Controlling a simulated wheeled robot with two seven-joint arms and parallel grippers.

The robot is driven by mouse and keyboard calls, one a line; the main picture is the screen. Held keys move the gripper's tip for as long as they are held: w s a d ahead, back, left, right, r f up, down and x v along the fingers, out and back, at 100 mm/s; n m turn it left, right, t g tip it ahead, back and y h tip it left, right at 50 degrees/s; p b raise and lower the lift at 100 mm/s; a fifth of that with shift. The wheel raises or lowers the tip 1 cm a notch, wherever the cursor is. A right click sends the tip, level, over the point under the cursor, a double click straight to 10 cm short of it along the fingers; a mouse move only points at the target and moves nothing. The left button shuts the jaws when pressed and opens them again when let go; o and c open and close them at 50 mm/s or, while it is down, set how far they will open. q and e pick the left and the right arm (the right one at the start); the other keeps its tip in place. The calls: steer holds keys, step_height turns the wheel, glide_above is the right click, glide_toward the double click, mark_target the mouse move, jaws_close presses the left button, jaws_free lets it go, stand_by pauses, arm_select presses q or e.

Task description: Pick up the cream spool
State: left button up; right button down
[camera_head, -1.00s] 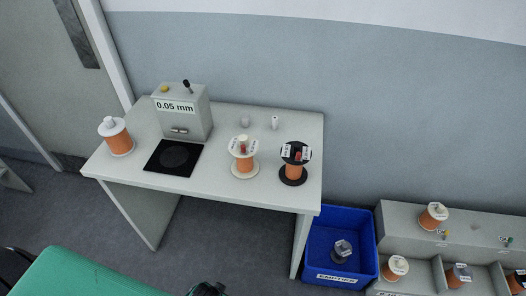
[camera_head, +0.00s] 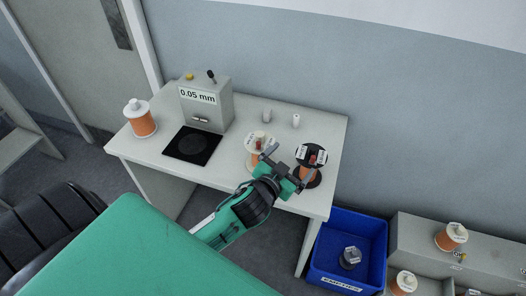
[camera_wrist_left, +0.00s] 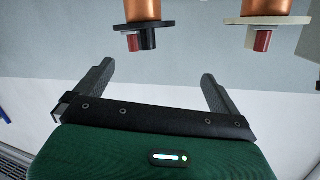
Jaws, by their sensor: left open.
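The cream spool (camera_head: 254,141), wound with copper wire, stands on the table between the black pad and the black spool (camera_head: 318,152). My left gripper (camera_head: 289,166) is open and empty, in front of the two spools, and hides part of both. In the left wrist view, the open fingers (camera_wrist_left: 152,84) have nothing between them. The cream spool (camera_wrist_left: 279,20) shows at the top right there, and the black spool (camera_wrist_left: 147,25) at the top middle; both are cut off by the frame edge. My right gripper is not in view.
A grey device (camera_head: 207,104) marked 0.05 mm stands behind the black pad (camera_head: 192,145). Another copper-wound spool (camera_head: 141,119) is at the table's left. Two small pale pieces stand at the back. A blue bin (camera_head: 347,218) and a grey rack (camera_head: 421,239) are at right.

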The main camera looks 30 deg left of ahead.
arm_select(q)
steer(key=w+d+r+m+g+h, duration=0.3)
steer(key=d+r+m+g+h, duration=0.1)
steer(key=d+r+m+h, duration=1.15)
steer(key=m+g+y, duration=0.4)
steer(key=g+y, duration=0.8)
steer(key=y, duration=0.4)
glide_above(260, 134)
steer(key=shift+h, duration=0.25)
steer(key=f, duration=0.8)
steer(key=shift+s+d+f, duration=0.1)
steer(key=shift+d+f, duration=0.05)
steer(key=shift+d, duration=0.05)
steer(key=shift+a+f+n, duration=0.15)
steer(key=shift+a+n, duration=0.1)
step_height(260, 134, down, 8)
steer(key=shift+r+p, duration=0.1)
steer(key=shift+p, duration=1)
steer(key=shift+f+p, duration=0.35)
steer(key=shift+f, duration=0.15)
step_height(260, 134, down, 4)
steer(key=shift+d+r+p, duration=0.1)
steer(key=shift+r+p, duration=0.05)
steer(key=shift+p, duration=0.65)
steer(key=shift+f, duration=0.45)
steer(key=c, duration=1)
